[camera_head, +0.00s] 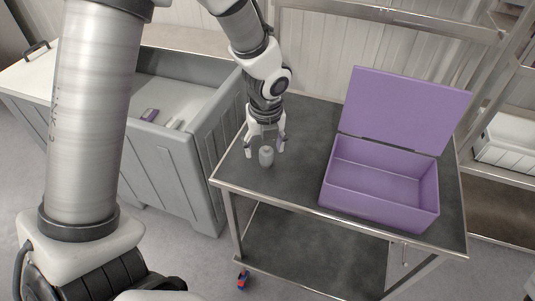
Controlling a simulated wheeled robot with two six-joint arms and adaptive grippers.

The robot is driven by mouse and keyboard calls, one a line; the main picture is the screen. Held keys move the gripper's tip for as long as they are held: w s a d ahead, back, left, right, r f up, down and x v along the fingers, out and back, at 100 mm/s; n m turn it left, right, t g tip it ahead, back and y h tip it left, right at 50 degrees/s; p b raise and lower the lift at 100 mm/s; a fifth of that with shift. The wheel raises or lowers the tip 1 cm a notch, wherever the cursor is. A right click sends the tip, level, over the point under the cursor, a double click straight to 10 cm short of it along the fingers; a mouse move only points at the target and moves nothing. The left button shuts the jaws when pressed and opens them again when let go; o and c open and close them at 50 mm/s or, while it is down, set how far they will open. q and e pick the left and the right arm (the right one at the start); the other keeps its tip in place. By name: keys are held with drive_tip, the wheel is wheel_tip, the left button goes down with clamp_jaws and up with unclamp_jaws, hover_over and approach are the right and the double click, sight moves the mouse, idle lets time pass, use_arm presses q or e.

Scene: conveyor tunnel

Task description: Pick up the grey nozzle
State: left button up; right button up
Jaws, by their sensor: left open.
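The grey nozzle (266,156) is a small light-grey piece standing on the dark top of the metal cart (297,135), near its left side. My left gripper (265,148) points down over it. Its two fingers are spread, one on each side of the nozzle in this view. I cannot tell from this one view whether a finger touches it. The right gripper does not show.
An open purple box (379,205) with its lid raised stands on the cart's right side. A large grey bin (165,170) with a few small items inside stands left of the cart. A metal rack (495,95) is at the right.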

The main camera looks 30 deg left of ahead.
sight(267, 150)
use_arm(q)
drive_tip(key=f, duration=0.1)
drive_tip(key=w+f, duration=0.1)
drive_tip(key=f, duration=0.2)
drive_tip(key=shift+w+a+f+b, duration=0.1)
drive_tip(key=shift+w+f+b, duration=0.15)
drive_tip(key=shift+f+b, duration=0.15)
drive_tip(key=shift+s+r, duration=0.1)
drive_tip(key=shift+s, duration=0.05)
drive_tip(key=shift+s+r, duration=0.1)
drive_tip(key=shift+s, duration=0.05)
drive_tip(key=c, duration=0.3)
clamp_jaws()
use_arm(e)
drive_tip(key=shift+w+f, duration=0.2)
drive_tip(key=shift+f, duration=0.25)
use_arm(q)
wheel_tip(267, 150, up, 10)
drive_tip(key=shift+f+p, duration=0.1)
drive_tip(key=shift+p, duration=0.8)
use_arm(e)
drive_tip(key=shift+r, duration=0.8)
